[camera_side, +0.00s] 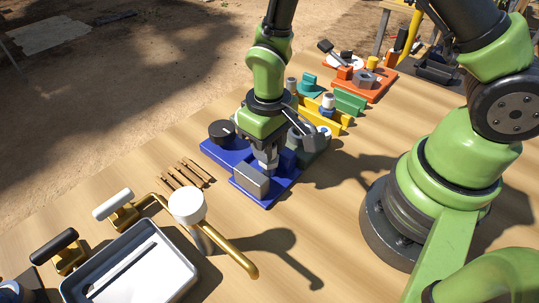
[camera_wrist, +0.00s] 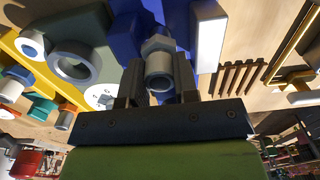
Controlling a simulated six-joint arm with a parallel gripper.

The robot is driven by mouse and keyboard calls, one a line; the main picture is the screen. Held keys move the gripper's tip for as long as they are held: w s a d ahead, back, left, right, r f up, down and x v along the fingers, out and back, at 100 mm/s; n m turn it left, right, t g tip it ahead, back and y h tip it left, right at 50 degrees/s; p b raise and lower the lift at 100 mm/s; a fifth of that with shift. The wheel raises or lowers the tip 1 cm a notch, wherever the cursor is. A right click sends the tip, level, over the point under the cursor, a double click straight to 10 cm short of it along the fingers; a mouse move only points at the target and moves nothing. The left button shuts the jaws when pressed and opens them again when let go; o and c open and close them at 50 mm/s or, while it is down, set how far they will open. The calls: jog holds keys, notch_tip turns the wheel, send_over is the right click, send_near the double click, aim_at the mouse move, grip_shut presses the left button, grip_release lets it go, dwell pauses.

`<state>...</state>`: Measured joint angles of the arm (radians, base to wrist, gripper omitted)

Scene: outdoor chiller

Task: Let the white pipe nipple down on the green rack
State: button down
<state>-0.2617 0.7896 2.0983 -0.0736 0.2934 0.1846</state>
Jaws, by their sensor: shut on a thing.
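My gripper (camera_side: 266,150) points down over a blue fixture (camera_side: 275,194). In the wrist view my gripper (camera_wrist: 160,88) is shut on a pale grey-white pipe nipple (camera_wrist: 159,68) with a hex collar. In the side view the nipple (camera_side: 266,166) shows below the fingers, beside a grey block on the fixture. I cannot tell whether its lower end touches the fixture. A dull green rack (camera_side: 318,143) adjoins the blue fixture on the right, partly hidden by my wrist. A brighter green block (camera_side: 350,102) stands farther back; I cannot tell which is the task's rack.
A yellow rack (camera_side: 333,119) with pale fittings and an orange-red tray (camera_side: 380,86) stand behind. A slatted wooden piece (camera_side: 185,173) lies left. A brass pipe (camera_side: 237,258) with a white cap and a metal tray (camera_side: 187,269) are in front. Bare table lies right of the fixture.

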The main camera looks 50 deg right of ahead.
jog(key=shift+r, duration=3.55)
jog(key=c, duration=1.7)
grip_release()
grip_shut()
